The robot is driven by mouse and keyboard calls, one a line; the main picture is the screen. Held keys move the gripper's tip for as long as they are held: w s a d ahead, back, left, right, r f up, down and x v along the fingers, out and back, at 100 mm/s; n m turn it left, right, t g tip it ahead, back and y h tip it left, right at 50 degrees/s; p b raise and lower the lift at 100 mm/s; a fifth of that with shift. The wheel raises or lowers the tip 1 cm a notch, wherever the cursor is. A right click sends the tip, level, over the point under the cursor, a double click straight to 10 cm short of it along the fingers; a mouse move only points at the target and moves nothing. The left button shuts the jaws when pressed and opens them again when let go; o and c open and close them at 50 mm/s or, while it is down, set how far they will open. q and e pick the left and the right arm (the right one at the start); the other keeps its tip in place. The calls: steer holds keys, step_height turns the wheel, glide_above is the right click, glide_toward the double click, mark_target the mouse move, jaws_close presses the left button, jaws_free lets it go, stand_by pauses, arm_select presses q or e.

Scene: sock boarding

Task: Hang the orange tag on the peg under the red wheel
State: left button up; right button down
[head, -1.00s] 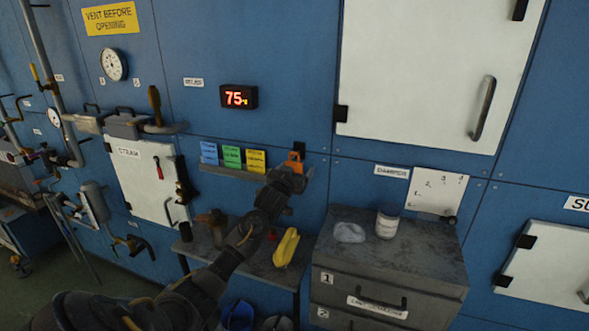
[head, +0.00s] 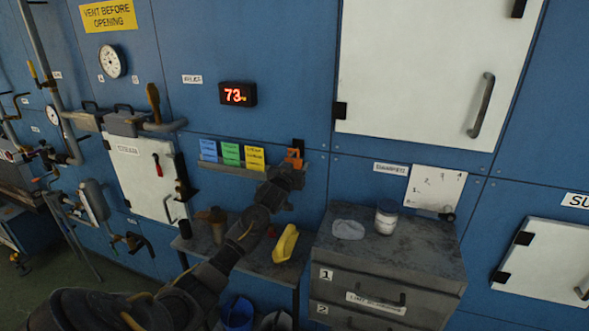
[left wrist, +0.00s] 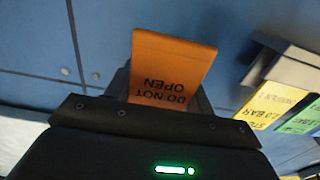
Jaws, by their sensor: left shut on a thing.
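The orange tag (head: 293,154) is at the right end of a small ledge on the blue wall. My left gripper (head: 290,170) is shut on it. In the left wrist view the orange tag (left wrist: 172,65) stands up from the jaws, with "DO NOT OPEN" reading upside down. The jaw tips are partly hidden behind the gripper body. I cannot tell whether the tag still touches the ledge. A small red part (head: 157,166) shows on the white steam door to the left. I cannot tell whether it is the red wheel, and I cannot make out a peg under it.
Blue, green and yellow cards (head: 231,154) stand on the ledge (head: 222,168) left of the tag. A low table (head: 258,262) holds a yellow object (head: 286,243). A grey drawer cabinet (head: 400,258) stands right. Pipes and a valve (head: 153,105) stick out near the steam door (head: 133,185).

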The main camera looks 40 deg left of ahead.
arm_select(q)
steer(key=shift+r+b, duration=0.45)
steer(key=shift+r, duration=0.15)
steer(key=b+v, duration=0.4)
steer(key=v, duration=1.4)
